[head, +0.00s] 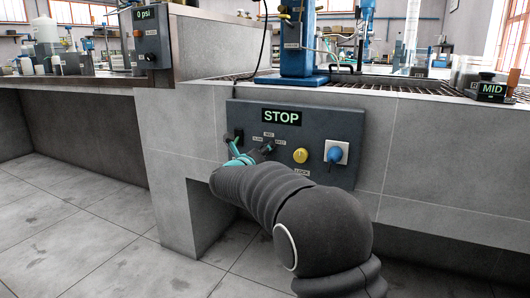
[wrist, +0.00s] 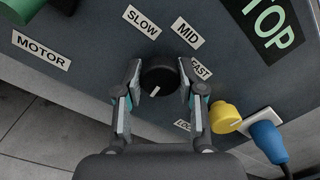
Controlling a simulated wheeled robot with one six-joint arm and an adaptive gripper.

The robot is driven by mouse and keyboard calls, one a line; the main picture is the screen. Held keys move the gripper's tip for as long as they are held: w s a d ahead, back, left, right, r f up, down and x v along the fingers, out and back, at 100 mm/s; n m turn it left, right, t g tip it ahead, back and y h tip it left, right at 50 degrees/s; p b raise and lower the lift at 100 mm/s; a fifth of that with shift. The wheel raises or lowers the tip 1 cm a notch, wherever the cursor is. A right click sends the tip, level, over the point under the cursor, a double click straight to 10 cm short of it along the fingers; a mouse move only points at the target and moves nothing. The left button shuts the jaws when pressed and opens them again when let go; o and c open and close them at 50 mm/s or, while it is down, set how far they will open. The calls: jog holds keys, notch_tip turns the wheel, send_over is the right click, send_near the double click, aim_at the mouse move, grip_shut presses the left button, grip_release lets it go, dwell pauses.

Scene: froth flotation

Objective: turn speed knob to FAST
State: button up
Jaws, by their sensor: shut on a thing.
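The black speed knob (wrist: 160,76) is in the wrist view, on the dark panel below the labels SLOW (wrist: 142,21), MID (wrist: 186,32) and FAST (wrist: 201,70). A short slanted white mark shows on its lower part; I cannot tell which label it points to. My gripper (wrist: 160,66) is shut on the knob, with one finger on its left and one on its right. In the head view my gripper (head: 255,154) is at the panel (head: 337,112), and the knob is hard to make out there. The panel's display (head: 282,117) reads STOP.
A yellow knob (head: 301,156) and a blue plug (head: 335,155) are close to the right of my gripper. A MOTOR label (wrist: 41,49) lies to the left. A separate display (head: 492,87) on the bench reads MID. Open floor lies at the left.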

jog(key=shift+d+m, duration=0.1)
jog(key=shift+m, duration=0.7)
jog(key=o, duration=1.1)
jog(key=shift+o, duration=0.2)
jog(key=v, duration=1.2)
